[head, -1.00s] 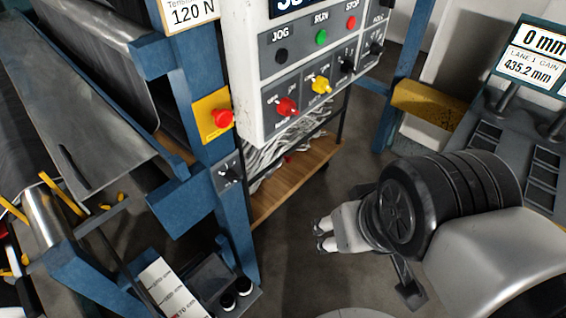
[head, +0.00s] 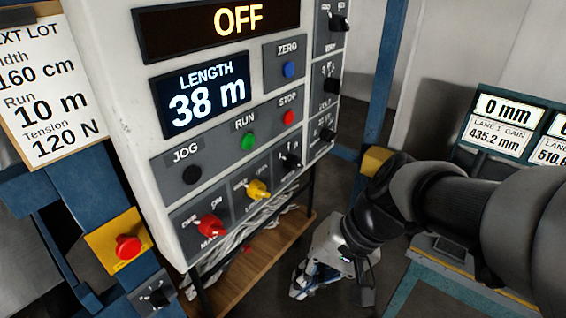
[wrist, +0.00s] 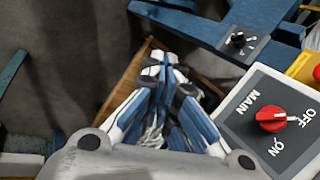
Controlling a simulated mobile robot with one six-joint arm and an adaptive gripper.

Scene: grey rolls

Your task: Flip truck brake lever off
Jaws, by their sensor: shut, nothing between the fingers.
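I cannot make out a truck brake lever in either view. My gripper (head: 302,290) is shut and empty, hanging low in front of the wooden shelf under the control cabinet. In the wrist view my gripper (wrist: 163,62) has its blue-and-white fingers together over the shelf, with nothing between them. The cabinet's red main switch, marked ON and OFF, lies to the right of the fingers in the wrist view, clear of them.
The white control cabinet (head: 112,88) has an OFF display (head: 238,19), a red main switch (head: 210,226) and a yellow switch (head: 258,189). A red stop button (head: 128,247) and a black knob (head: 157,297) sit lower left. The wooden shelf (head: 262,262) holds white cables.

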